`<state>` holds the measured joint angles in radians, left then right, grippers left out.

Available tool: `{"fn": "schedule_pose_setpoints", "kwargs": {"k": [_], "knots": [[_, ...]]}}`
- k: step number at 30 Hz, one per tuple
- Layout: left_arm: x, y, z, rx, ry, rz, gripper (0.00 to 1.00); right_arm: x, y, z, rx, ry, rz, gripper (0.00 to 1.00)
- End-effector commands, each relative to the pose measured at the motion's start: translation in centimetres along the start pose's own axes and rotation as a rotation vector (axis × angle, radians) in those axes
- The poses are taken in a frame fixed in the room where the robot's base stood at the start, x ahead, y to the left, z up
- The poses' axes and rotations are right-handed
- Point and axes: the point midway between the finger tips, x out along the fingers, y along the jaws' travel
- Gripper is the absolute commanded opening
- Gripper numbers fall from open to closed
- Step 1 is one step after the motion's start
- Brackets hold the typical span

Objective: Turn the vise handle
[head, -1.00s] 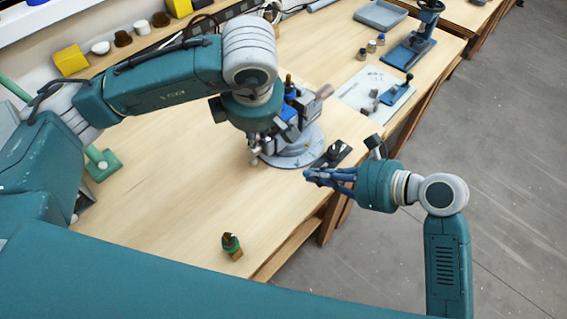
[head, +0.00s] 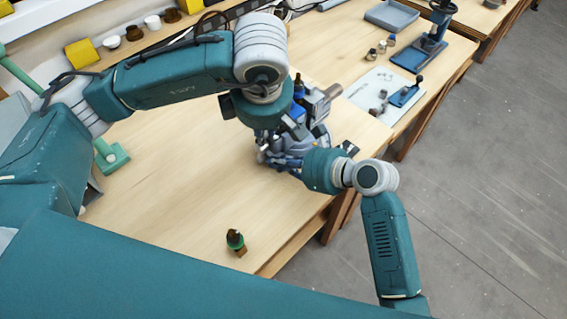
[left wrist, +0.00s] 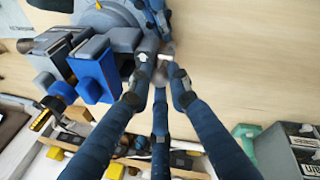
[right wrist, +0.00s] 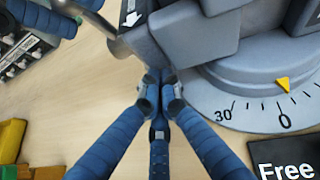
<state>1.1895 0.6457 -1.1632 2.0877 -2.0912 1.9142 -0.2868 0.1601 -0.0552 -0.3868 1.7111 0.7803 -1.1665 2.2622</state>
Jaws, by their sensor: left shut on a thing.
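The grey vise (head: 318,105) stands on the bench on a round swivel base. In the right wrist view, the base (right wrist: 245,95) has a scale and a yellow pointer near 0. My left gripper (head: 264,152) is at the vise's left side. In the left wrist view its blue fingers (left wrist: 162,68) are shut on the metal vise handle (left wrist: 167,50), mostly hidden by the fingers. The handle's rod (right wrist: 97,22) also shows in the right wrist view. My right gripper (right wrist: 160,78) has its fingertips together close to the vise body and base; I cannot tell whether they touch it.
A black plate reading "Free" (right wrist: 287,160) lies by the base. A green-and-brown item (head: 235,241) stands near the front edge. A white sheet (head: 372,92) with small parts and a blue press (head: 425,52) are at the back right.

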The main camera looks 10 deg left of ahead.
Motion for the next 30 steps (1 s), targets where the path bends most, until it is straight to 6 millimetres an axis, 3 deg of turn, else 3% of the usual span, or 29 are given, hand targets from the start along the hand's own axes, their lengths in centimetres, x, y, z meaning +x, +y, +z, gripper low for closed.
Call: {"fn": "schedule_pose_setpoints", "kwargs": {"k": [18,19,22,30], "knots": [[0.0,-0.1,0.0,0.001,0.002,-0.004,0.00,1.0,0.0,0.4,0.000,-0.001,0.001,0.00],[0.0,-0.1,0.0,0.001,0.002,-0.004,0.20,1.0,0.0,0.4,0.000,-0.001,0.001,0.00],[0.0,-0.1,0.0,0.001,0.001,-0.004,0.37,1.0,0.0,0.5,0.000,-0.001,0.001,0.00],[0.0,0.0,0.0,0.001,0.000,-0.001,0.37,1.0,0.0,0.5,0.000,-0.002,0.002,0.00]]}}
